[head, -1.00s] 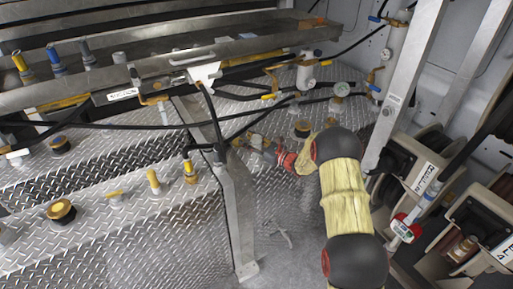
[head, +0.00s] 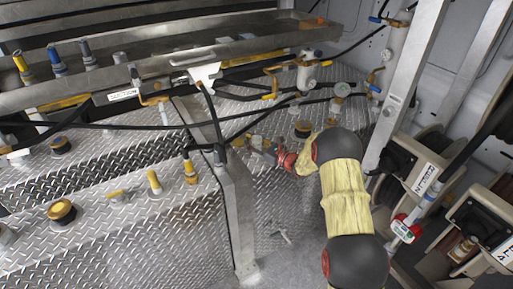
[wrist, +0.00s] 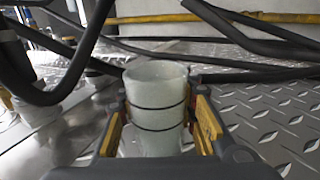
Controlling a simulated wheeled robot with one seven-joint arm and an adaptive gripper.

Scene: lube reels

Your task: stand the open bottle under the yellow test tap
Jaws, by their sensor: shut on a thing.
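In the wrist view a pale, translucent, open-topped bottle (wrist: 158,88) with dark rings around it stands upright between the yellow-padded fingers of my gripper (wrist: 160,125). The gripper is shut on it. In the head view my gripper (head: 255,143) is small, left of my red wrist, above the tread-plate deck; the bottle cannot be made out there. Yellow-handled valves show in the head view, one on the pipe at the back (head: 271,86) and one below the rail (head: 156,99); I cannot tell which is the test tap.
Black hoses (head: 130,125) cross over the deck, and dark hoses cross the wrist view close to the bottle. A metal post (head: 232,205) stands left of my arm. Hose reels (head: 420,165) are at the right. Capped fittings (head: 61,211) stand on the left deck.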

